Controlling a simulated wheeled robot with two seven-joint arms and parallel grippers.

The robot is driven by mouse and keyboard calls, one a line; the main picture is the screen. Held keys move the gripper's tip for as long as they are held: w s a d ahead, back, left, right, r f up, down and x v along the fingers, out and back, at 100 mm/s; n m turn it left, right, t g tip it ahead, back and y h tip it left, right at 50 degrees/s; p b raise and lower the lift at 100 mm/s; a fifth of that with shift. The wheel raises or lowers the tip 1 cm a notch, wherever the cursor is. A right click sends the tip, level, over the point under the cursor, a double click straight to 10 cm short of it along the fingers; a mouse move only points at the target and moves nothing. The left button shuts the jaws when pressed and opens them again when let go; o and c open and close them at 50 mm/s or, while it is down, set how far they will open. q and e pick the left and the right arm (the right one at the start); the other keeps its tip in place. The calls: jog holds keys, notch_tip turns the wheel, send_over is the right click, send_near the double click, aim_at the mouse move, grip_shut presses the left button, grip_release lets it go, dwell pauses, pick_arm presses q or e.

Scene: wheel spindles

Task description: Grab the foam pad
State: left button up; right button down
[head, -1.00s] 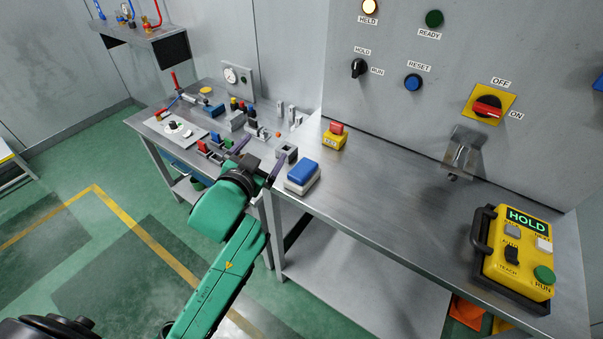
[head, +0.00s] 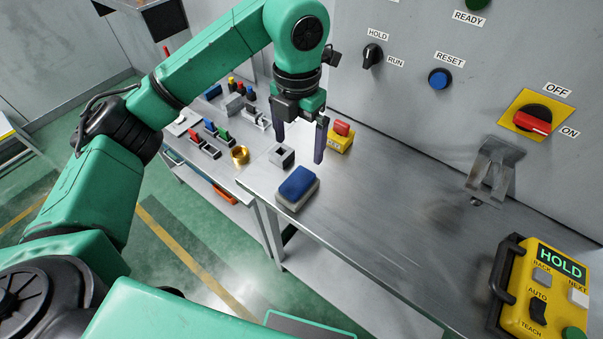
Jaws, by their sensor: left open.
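The foam pad (head: 297,188) appears to be the blue-topped block with a pale grey lower layer. It lies flat near the left front edge of the steel bench. My left gripper (head: 298,150) hangs above and behind the pad with its two dark fingers pointing down and spread apart. Nothing is between the fingers, and they are apart from the pad. My right gripper is not in view.
A brass ring (head: 240,155) is to the left. The bench (head: 400,210) is clear to the right, up to a yellow pendant (head: 545,290).

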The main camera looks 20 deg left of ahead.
pick_arm(q)
jog(key=p, duration=0.3)
send_over(297, 181)
jog(key=f, duration=0.5)
jog(key=shift+s+f, duration=0.15)
jog(key=shift+s, duration=0.2)
jog(key=f+p, duration=0.1)
jog(key=f, duration=0.1)
jog(key=f+p, duration=0.1)
jog(key=f, duration=0.2)
jog(key=f+p, duration=0.1)
jog(key=f, duration=0.2)
jog(key=shift+w+f, duration=0.1)
jog(key=shift+w, duration=0.25)
jog(key=shift+f, duration=0.15)
jog(key=c, duration=1.2)
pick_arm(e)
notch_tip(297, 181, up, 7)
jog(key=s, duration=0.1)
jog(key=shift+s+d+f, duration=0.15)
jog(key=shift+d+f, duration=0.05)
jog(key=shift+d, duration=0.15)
